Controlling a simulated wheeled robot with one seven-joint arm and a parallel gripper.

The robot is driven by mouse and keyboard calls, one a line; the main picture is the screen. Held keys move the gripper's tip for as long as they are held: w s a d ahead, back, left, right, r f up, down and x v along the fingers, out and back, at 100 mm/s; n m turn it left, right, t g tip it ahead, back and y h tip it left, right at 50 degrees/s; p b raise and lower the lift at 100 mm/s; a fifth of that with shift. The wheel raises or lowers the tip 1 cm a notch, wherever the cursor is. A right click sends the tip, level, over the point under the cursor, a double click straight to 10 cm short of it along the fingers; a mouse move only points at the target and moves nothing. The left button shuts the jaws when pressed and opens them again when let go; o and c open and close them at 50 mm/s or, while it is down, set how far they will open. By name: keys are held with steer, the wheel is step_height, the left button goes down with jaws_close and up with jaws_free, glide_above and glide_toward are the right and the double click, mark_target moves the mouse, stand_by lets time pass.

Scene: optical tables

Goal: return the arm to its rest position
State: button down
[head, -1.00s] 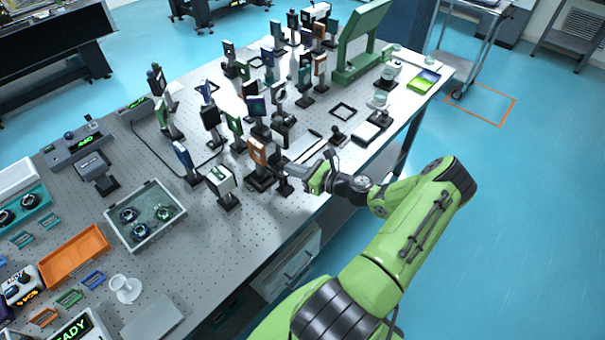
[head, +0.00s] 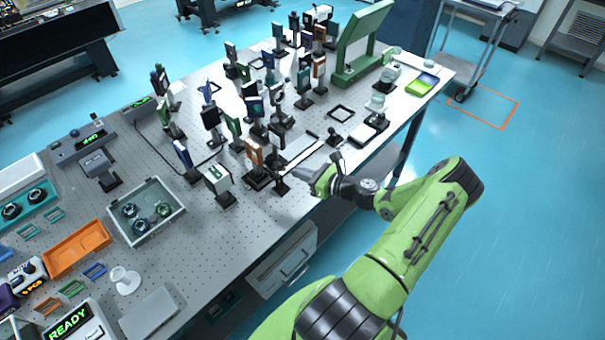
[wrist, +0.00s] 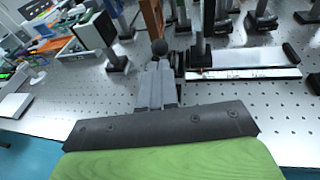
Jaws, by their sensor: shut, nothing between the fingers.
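My green arm reaches from the bottom of the head view toward the table's right edge. My gripper (head: 308,174) is at that edge, in front of the cluster of posts. In the wrist view my gripper (wrist: 158,66) points at the table, its grey fingers together with nothing seen between them. A dark round knob or post top shows just beyond the fingertips. I cannot tell whether the fingers touch it.
The perforated optical table (head: 150,220) carries several post-mounted optics, including an orange-framed one (head: 254,154). A grey bin (head: 146,211) and an orange tray (head: 77,248) stand at the left. Blue floor (head: 530,220) to the right is clear.

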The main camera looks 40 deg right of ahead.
steer(key=v, duration=1)
steer(key=w+a+r+n+g+y, duration=0.1)
steer(key=w+a+r+n+g, duration=0.1)
steer(key=a+r+n+g, duration=0.4)
steer(key=w+a+r+n+g, duration=0.2)
steer(key=a+n+g, duration=0.3)
steer(key=a+n, duration=0.55)
steer(key=s+a+r+n+t+h, duration=0.1)
steer(key=s+a+r+n+h, duration=0.3)
steer(key=s+a+r+n, duration=0.9)
step_height(320, 180, up, 3)
steer(key=n, duration=0.4)
steer(key=shift+s+f+t+h+b, duration=0.25)
steer(key=shift+s+t+h+b, duration=0.05)
steer(key=shift+s+h+b, duration=0.1)
